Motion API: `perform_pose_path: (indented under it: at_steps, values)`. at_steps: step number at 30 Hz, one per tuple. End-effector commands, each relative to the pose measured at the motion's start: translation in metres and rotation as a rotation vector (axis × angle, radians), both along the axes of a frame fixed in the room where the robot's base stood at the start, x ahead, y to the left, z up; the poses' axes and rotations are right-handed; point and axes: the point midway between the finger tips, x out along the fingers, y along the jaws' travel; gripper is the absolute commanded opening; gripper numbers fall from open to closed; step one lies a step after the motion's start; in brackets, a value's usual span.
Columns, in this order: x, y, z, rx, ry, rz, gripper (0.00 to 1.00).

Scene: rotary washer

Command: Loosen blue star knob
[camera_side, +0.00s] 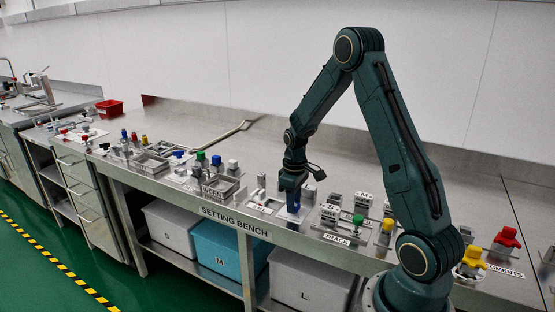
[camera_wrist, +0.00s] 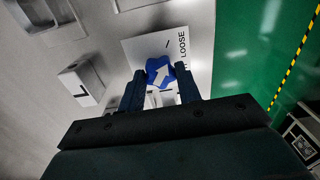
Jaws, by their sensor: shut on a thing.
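The blue star knob (camera_wrist: 160,72) shows in the wrist view with a white arrow on its top. It sits between the two fingers of my gripper (camera_wrist: 160,90), which is shut on it. A white plate (camera_wrist: 195,50) under the knob carries the word LOOSE, partly hidden by a finger. The arrow points up and to the right in the wrist view, near a short black mark on the plate. In the side view my gripper (camera_side: 291,190) points down at the bench's front edge, with a blue part (camera_side: 293,208) just below it.
The steel bench (camera_side: 330,170) holds several fixtures. A green knob (camera_side: 357,220), a yellow block (camera_side: 388,225) and a red knob (camera_side: 508,238) stand to the right. Blocks and trays (camera_side: 175,166) stand to the left. A grey block (camera_wrist: 82,82) is beside the plate.

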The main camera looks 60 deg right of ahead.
Motion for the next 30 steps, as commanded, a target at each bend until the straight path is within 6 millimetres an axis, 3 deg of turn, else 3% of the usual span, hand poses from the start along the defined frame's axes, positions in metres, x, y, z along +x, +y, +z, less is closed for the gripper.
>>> perform_pose_path:
  at_steps: [5,6,9,22,30]
  values:
    - [0.000,0.000,0.001,-0.001,-0.001,-0.001,0.11]
    - [0.000,0.000,0.001,-0.001,-0.001,-0.001,0.35]
    - [0.000,0.000,0.001,-0.001,-0.001,-0.001,0.55]
    - [0.000,0.000,0.003,-0.001,-0.001,-0.002,0.55]
    - [0.001,0.000,0.026,-0.002,-0.004,-0.002,0.55]
